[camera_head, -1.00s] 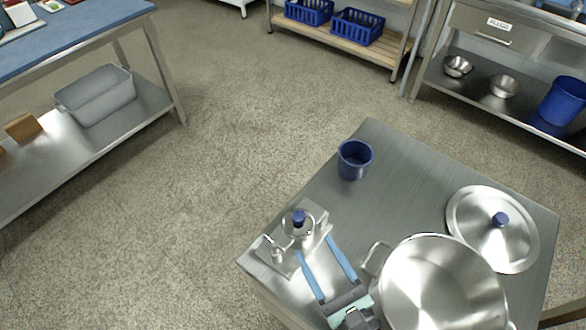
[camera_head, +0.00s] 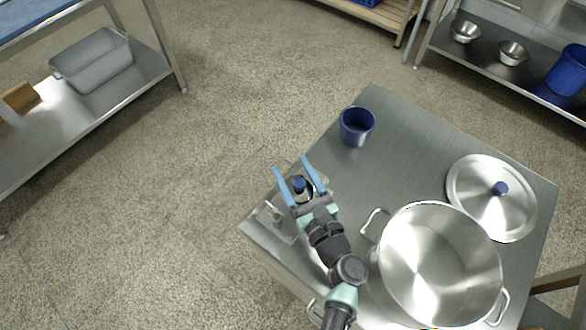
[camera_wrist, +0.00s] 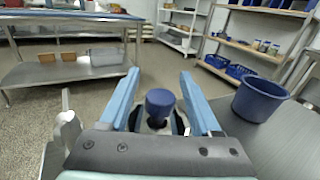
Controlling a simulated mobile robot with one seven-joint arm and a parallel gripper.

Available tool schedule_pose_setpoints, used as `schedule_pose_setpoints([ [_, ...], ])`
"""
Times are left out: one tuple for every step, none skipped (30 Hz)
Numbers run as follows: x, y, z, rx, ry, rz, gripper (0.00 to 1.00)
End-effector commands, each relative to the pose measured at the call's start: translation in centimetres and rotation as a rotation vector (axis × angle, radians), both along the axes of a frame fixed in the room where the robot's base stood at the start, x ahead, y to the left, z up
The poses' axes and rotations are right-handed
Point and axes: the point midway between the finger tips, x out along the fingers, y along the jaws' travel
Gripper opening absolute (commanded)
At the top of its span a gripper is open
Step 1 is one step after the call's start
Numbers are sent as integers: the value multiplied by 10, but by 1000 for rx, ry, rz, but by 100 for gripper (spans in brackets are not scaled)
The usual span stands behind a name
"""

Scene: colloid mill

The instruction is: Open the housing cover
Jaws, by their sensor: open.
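The colloid mill (camera_head: 272,217) stands at the left corner of the steel table. Its housing cover carries a blue knob (camera_head: 299,184), which also shows in the wrist view (camera_wrist: 160,103). My gripper (camera_head: 293,166) is open above the cover, with one blue finger on each side of the knob. In the wrist view the knob sits between the fingers, with gaps on both sides. The gripper and wrist hide most of the cover.
A blue cup (camera_head: 357,126) stands behind the mill on the steel table (camera_head: 420,150). A large open pot (camera_head: 440,262) is to the right, and its lid (camera_head: 491,215) lies beyond it. The table between cup and lid is clear.

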Motion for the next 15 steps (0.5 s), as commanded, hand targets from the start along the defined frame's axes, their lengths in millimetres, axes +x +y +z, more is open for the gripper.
schedule_pose_setpoints([
  [2, 1, 0, 0, 0, 1, 64],
  [2, 1, 0, 0, 0, 0, 64],
  [3, 2, 0, 0, 0, 0, 64],
  [3, 2, 0, 0, 0, 0, 64],
  [3, 2, 0, 0, 0, 0, 64],
  [3, 2, 0, 0, 0, 0, 64],
  [3, 1, 0, 0, 0, 0, 64],
  [3, 2, 0, 0, 0, 0, 64],
  [3, 2, 0, 0, 0, 0, 64],
  [3, 1, 0, 0, 0, 0, 61],
  [3, 1, 0, 0, 0, 0, 55],
  [3, 1, 0, 0, 0, 0, 48],
  [3, 1, 0, 0, 0, 0, 43],
  [3, 1, 0, 0, 0, 0, 37],
  [3, 1, 0, 0, 0, 0, 30],
])
